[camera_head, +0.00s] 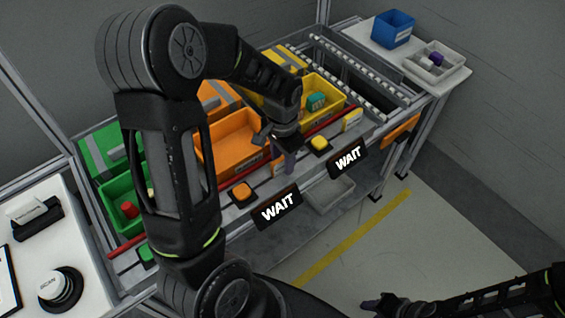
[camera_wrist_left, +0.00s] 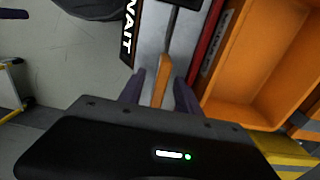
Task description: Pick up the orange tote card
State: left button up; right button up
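The orange tote card (camera_wrist_left: 161,78) shows in the left wrist view as a thin upright orange strip between my left gripper's two dark fingers (camera_wrist_left: 160,92). The gripper is open, with a finger on each side of the card and a small gap showing. In the head view my left gripper (camera_head: 283,158) points down at the front rail, just in front of the orange tote (camera_head: 215,153). The card is mostly hidden there by the gripper. My right gripper (camera_head: 378,303) is low at the bottom right, away from the bench; its opening is unclear.
A green tote (camera_head: 112,207) stands left of the orange one and a yellow tote (camera_head: 325,88) right of it. Two black WAIT signs (camera_head: 277,206) hang on the bench front. An orange button (camera_head: 241,191) and a yellow button (camera_head: 319,143) sit on the front rail.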

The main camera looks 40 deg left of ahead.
pick_arm(q)
jog(key=shift+c, duration=0.2)
dwell(0.3)
grip_shut()
dwell(0.4)
